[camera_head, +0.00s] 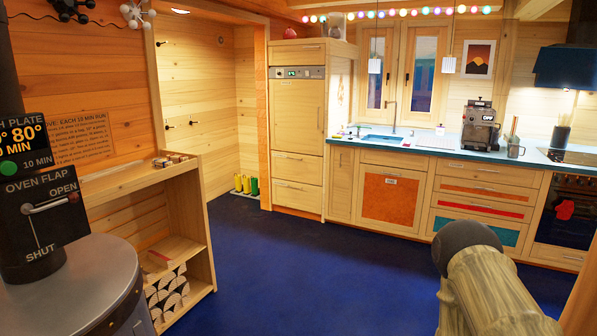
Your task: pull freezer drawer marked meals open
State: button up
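A tall pale wood cabinet (297,125) stands against the far wall, left of the counter. It has a small lit display panel (297,72) near its top and a large upper door (297,115). Below the door are two drawer fronts with bar handles, an upper one (297,167) and a lower one (297,195). All of these fronts look shut. I cannot read any label saying meals on them, and no freezer drawer inside shows. My gripper is not in this view.
Blue floor (300,265) lies clear before the cabinet. A stove (75,285) and wooden shelf unit (170,230) are at left. Yellow and green boots (246,185) sit left of the cabinet; the counter (445,150) runs right.

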aim_at(300, 167)
jog(key=u, duration=0.15)
jog(key=i, duration=1.05)
jog(key=u, duration=0.35)
jog(key=i, duration=4.05)
jog(key=z, duration=0.3)
jog(key=i, duration=1.7)
jog(key=z, duration=0.3)
